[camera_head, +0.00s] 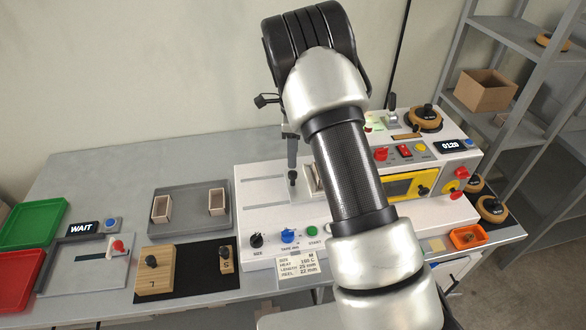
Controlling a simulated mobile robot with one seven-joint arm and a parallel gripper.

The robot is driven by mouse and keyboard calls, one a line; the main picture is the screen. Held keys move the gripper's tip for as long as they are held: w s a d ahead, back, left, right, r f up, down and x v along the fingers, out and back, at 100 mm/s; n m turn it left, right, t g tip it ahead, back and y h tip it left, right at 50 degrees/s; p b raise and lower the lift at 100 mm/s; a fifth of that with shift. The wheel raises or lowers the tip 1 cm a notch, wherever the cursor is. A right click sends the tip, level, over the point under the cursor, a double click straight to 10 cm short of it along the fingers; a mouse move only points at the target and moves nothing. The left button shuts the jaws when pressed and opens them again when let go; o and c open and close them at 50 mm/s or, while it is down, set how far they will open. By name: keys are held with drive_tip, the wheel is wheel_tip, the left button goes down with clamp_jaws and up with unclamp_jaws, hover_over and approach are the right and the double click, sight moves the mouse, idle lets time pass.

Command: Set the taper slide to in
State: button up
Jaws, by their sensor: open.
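The white box former (345,228) stands on the right of the bench. I cannot tell for sure which part is the taper slide. On the former's left top, narrow grooves (264,180) run toward an upright grey part with a dark end (292,179), just left of my arm. Low on its front are a black size knob (257,240), a blue knob (288,236) and a green start button (312,230). My arm crosses the former's middle and hides part of its top.
A grey plate with a red knob (118,246), a wooden block (155,275), a grey tray (187,232) with two small boxes, and green (38,222) and red bins (18,285) fill the left. An orange tray (468,238) sits front right; shelves (515,90) rise behind.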

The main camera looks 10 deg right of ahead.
sight(293, 171)
wheel_tip(293, 171, down, 8)
drive_tip(key=shift+r+p, duration=0.25)
drive_tip(key=shift+p, duration=0.05)
clamp_jaws()
drive_tip(key=shift+d+b, duration=1.05)
drive_tip(key=shift+d, duration=2.95)
